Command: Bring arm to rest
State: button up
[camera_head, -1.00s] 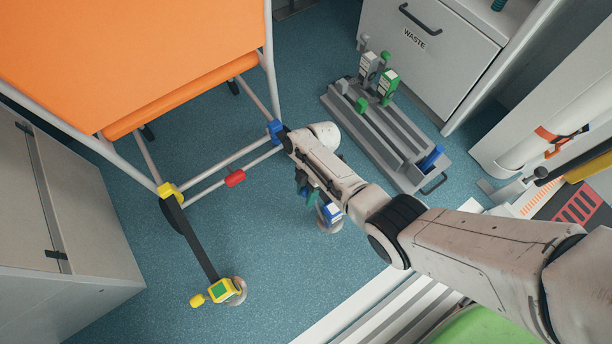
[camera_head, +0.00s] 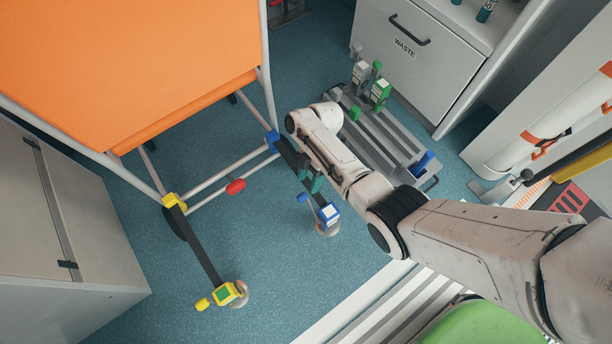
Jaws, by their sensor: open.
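My arm (camera_head: 470,235) reaches in from the lower right over the floor and bends at a dark joint. Its pale last visible links (camera_head: 330,145) point up and to the left, ending in a rounded pale part beside the trolley's blue fitting (camera_head: 272,141).
An orange-topped trolley (camera_head: 130,60) stands at the upper left, with a yellow-ended leg (camera_head: 205,245). A grey rack (camera_head: 385,140) lies behind my arm, before the WASTE drawer (camera_head: 405,60). A grey cabinet (camera_head: 60,230) stands left. Blue floor (camera_head: 270,270) is free between.

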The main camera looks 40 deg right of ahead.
jog(key=shift+v, duration=0.95)
